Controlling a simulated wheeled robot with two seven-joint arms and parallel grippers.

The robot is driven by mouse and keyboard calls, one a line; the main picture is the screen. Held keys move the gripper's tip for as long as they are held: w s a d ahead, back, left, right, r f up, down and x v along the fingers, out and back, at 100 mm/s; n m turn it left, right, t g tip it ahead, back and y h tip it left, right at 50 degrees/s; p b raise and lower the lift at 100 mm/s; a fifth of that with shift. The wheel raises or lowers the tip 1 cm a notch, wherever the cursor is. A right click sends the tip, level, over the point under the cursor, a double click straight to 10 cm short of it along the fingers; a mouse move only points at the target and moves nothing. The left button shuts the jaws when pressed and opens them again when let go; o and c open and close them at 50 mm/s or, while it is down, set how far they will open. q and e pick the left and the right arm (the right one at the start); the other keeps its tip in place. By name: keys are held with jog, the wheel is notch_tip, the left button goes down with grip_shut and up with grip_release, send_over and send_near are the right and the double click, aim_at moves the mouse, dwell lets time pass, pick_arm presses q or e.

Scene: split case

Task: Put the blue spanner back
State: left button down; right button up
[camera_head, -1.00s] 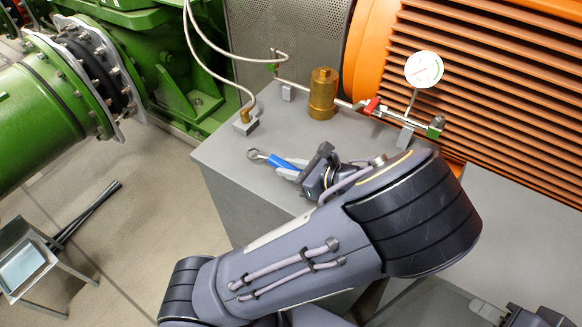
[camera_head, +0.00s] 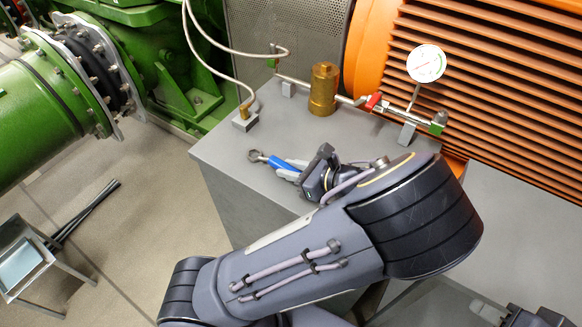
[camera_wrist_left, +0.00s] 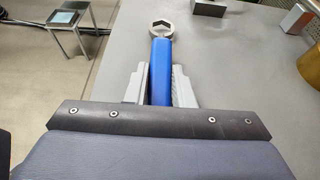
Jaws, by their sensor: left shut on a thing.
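The blue spanner (camera_head: 278,162) has a blue handle and a grey ring end, and lies low over the grey plinth top, ring end pointing left. In the left wrist view the spanner (camera_wrist_left: 160,65) points straight away from me, ring end at the far side. My left gripper (camera_head: 290,169) is shut on the spanner's handle; its grey fingers flank the handle in the left wrist view (camera_wrist_left: 158,76). I cannot tell whether the spanner touches the surface. My right gripper (camera_head: 535,316) shows only partly at the lower right edge, its fingers not clear.
The grey plinth (camera_head: 225,150) carries a brass cylinder (camera_head: 323,92), a pipe with a pressure gauge (camera_head: 425,65) and a small block with a hose (camera_head: 245,119). An orange finned motor (camera_head: 500,90) stands behind. A small stool (camera_head: 25,262) stands on the floor at left.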

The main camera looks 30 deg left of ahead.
pick_arm(q)
jog(key=shift+f, duration=0.2)
jog(key=c, duration=0.7)
grip_release()
jog(key=shift+d, duration=0.1)
jog(key=shift+v, duration=2.9)
